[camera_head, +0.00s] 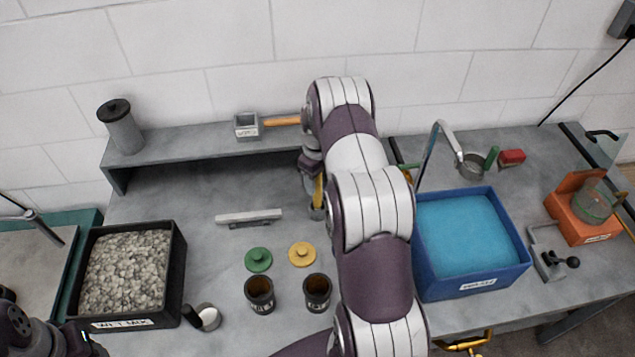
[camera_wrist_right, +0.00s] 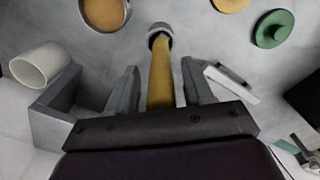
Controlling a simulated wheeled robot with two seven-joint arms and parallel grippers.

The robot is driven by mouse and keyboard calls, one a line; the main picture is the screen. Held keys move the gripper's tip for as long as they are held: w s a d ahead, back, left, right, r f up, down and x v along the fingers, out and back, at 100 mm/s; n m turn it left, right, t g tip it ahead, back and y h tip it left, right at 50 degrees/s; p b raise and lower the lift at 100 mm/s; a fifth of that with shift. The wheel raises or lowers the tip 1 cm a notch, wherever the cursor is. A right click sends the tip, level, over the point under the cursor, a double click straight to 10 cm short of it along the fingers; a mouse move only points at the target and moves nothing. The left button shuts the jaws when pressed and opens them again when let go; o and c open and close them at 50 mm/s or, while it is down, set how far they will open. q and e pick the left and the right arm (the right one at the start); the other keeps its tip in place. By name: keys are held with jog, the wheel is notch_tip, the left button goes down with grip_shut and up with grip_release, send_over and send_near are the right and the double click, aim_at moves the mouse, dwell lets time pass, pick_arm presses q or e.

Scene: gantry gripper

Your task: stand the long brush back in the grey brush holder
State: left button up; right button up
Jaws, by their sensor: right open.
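The long brush shows as a yellow handle (camera_head: 318,190) beside my right arm; it also shows in the right wrist view (camera_wrist_right: 161,80). The handle's far end sits inside the round rim of what looks like the grey brush holder (camera_head: 317,213), also in the wrist view (camera_wrist_right: 158,31). My right gripper (camera_wrist_right: 160,72) is open, with one finger on each side of the handle and gaps beside it. My right arm hides most of this gripper in the head view. Part of my left gripper (camera_head: 72,338) shows at the bottom left; its jaws are unclear.
A grey shelf (camera_head: 200,140) at the back holds a small grey box (camera_head: 247,125). A grey bar (camera_head: 248,217), green lid (camera_head: 258,260), yellow lid (camera_head: 302,255) and two dark jars lie left of my arm. A blue bin (camera_head: 480,275) stands right, a black tray (camera_head: 180,270) left.

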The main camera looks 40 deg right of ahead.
notch_tip(320, 180, up, 8)
jog(key=b, duration=0.3)
jog(key=shift+f, duration=0.2)
jog(key=r+p, duration=0.1)
jog(key=r, duration=0.1)
jog(key=a+r+p, duration=0.1)
jog(key=shift+r, duration=0.4)
jog(key=s+a+r+m+t, duration=0.1)
jog(key=s+a, duration=0.2)
jog(key=a, duration=0.4)
jog(key=s+a+r, duration=0.2)
jog(key=s+a, duration=0.2)
jog(key=a, duration=0.3)
jog(key=s+a+m, duration=0.1)
jog(key=s+a, duration=0.7)
jog(key=s, duration=0.4)
jog(key=shift+t, duration=0.3)
jog(key=f+b, duration=0.1)
jog(key=f, duration=0.1)
jog(key=f+b, duration=0.3)
jog(key=b, duration=0.1)
jog(key=shift+d+f, duration=0.25)
jog(key=shift+f, duration=0.15)
